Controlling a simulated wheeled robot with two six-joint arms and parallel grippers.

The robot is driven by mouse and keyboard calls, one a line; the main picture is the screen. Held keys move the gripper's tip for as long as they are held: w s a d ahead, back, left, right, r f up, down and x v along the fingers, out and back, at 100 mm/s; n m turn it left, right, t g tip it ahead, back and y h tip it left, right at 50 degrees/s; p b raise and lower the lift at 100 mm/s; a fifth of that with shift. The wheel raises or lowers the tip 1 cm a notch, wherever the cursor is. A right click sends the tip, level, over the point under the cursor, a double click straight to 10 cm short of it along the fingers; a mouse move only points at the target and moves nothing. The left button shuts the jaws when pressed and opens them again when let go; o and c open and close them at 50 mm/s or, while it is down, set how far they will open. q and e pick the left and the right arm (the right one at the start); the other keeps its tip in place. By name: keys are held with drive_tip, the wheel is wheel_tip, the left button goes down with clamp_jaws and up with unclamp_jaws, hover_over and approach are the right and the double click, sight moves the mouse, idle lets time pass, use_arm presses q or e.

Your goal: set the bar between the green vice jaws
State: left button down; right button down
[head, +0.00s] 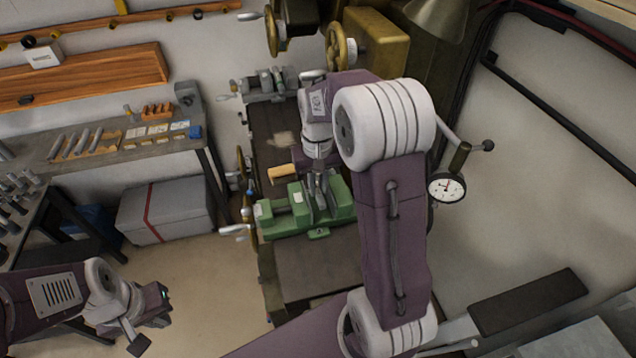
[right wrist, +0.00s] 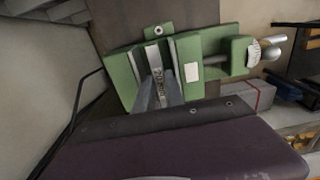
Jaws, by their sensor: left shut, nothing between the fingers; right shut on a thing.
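The green vice (head: 268,225) stands on the machine table in the middle of the head view. In the right wrist view its green jaws (right wrist: 188,64) stand either side of a narrow gap. My right gripper (head: 320,196) points down at the vice. In the right wrist view its fingers (right wrist: 159,90) are at the jaw gap, shut on a small grey metal piece (right wrist: 158,72), which seems to be the bar. Most of it is hidden by the fingers; whether it touches the jaws I cannot tell. My left gripper (head: 138,343) is shut and empty at the lower left, far from the vice.
A tan block (head: 282,173) is just behind the vice. A dial gauge (head: 447,188) stands to the right. A workbench with tools (head: 130,148) and a grey case with a red strap (head: 165,210) are at the left. The table in front of the vice (head: 315,265) is clear.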

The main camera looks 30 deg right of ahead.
drive_tip(key=f, duration=0.1)
drive_tip(key=f+b, duration=0.1)
drive_tip(key=f, duration=0.1)
drive_tip(key=w+f+b, duration=0.1)
drive_tip(key=shift+d+f, duration=0.15)
drive_tip(key=shift+d, duration=0.2)
drive_tip(key=shift+s+f+b, duration=0.1)
drive_tip(key=shift+f+b, duration=0.25)
drive_tip(key=shift+b, duration=0.05)
drive_tip(key=shift+s+a+f+b, duration=0.2)
drive_tip(key=shift+f+b, duration=0.2)
drive_tip(key=shift+f, duration=0.1)
drive_tip(key=shift+w, duration=0.1)
drive_tip(key=c, duration=1.3)
unclamp_jaws()
drive_tip(key=shift+d+f, duration=0.1)
wheel_tip(320, 180, up, 10)
drive_tip(key=p, duration=0.9)
drive_tip(key=shift+r+p, duration=0.2)
drive_tip(key=shift+p, duration=0.15)
drive_tip(key=shift+f, duration=0.15)
